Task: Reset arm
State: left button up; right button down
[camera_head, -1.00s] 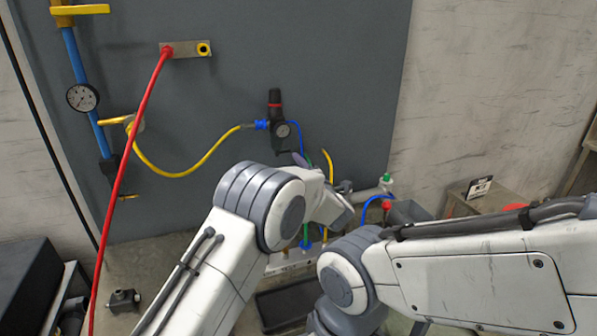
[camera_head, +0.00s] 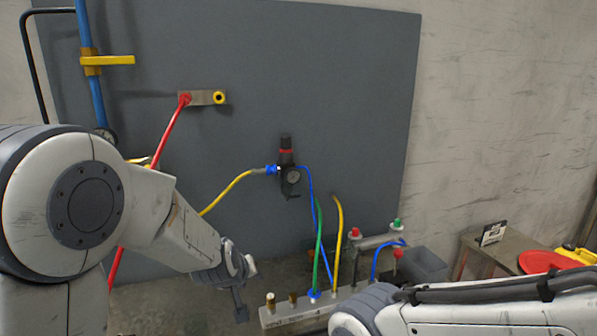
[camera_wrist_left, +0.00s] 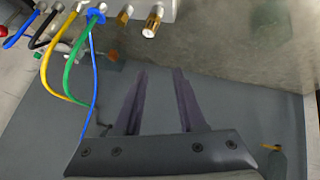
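My left arm comes in from the left in the head view. Its gripper (camera_head: 240,312) hangs at the end, left of the manifold block (camera_head: 268,318). In the left wrist view the two dark fingers (camera_wrist_left: 160,78) stand apart with nothing between them. The manifold with brass fittings and hoses is beyond them at the top of that view. My right arm crosses the bottom right of the head view, in front of part of the manifold. Its gripper does not show.
A grey panel (camera_head: 345,70) carries a black regulator (camera_head: 290,175), a red hose (camera_head: 170,132) and a blue pipe (camera_head: 88,45). Green (camera_head: 319,245) and yellow (camera_head: 338,235) hoses rise at the manifold. A small table (camera_head: 510,246) with a red disc (camera_head: 545,261) stands right.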

pick_arm(q)
jog(key=s+a+f+m+g+y, duration=0.1)
jog(key=s+a+f+m+g, duration=0.2)
jog(key=s, duration=0.7)
jog(key=s+a+f+m+g, duration=0.1)
jog(key=s+a+m+g, duration=0.2)
jog(key=s, duration=0.6)
jog(key=s+d+r+m+g, duration=0.1)
jog(key=s+d+r+m, duration=0.1)
jog(key=s+d, duration=0.4)
jog(key=s+d+r+m+g, duration=0.1)
jog(key=s+d+r+m, duration=0.2)
jog(key=s+d, duration=0.3)
jog(key=shift+s+d+r+m+h, duration=0.3)
jog(key=shift+s+m+h, duration=0.1)
jog(key=shift+s, duration=0.2)
